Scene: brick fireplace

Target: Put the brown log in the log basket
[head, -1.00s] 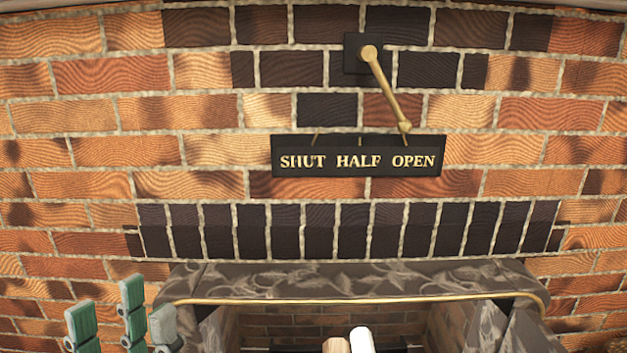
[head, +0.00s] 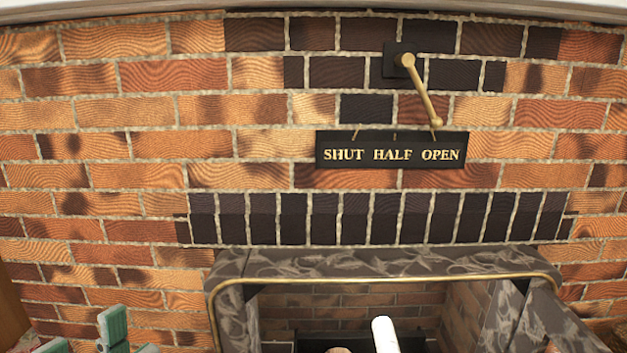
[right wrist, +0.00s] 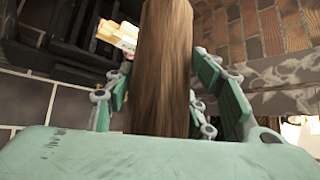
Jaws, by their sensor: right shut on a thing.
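The marble fireplace surround (head: 390,263) with a brass edge frames the opening. A white rod-like thing (head: 384,335) shows in the opening. A lever (head: 420,88) sits above the sign (head: 391,150). Pale pieces (right wrist: 118,35) lie behind the log. Dark grate bars are at left in the wrist view.

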